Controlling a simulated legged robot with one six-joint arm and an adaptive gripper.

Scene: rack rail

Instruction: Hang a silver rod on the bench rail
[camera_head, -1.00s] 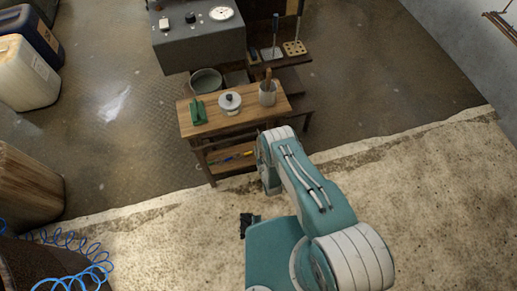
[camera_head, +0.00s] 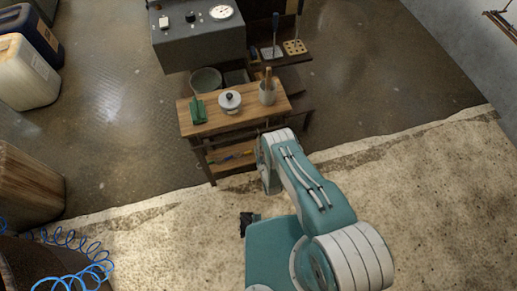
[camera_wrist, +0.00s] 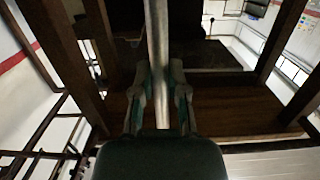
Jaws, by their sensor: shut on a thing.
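In the wrist view my gripper (camera_wrist: 158,92) is shut on a silver rod (camera_wrist: 157,40), with one finger on each side of it. The rod runs up the picture and out of the top edge, so its far end is hidden. In the head view my teal arm reaches toward the wooden bench (camera_head: 222,122); the gripper and rod are hidden there behind my arm. Wooden posts (camera_wrist: 62,50) and a brown board (camera_wrist: 225,105) show around the rod in the wrist view. I cannot clearly make out the bench rail.
The bench top carries a green object (camera_head: 198,110), a lidded white pot (camera_head: 230,101) and a cup with a wooden handle (camera_head: 267,92). A grey instrument box (camera_head: 200,40) stands behind. Jugs (camera_head: 27,72) and a blue coiled hose (camera_head: 72,278) are at left. The floor at right is open.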

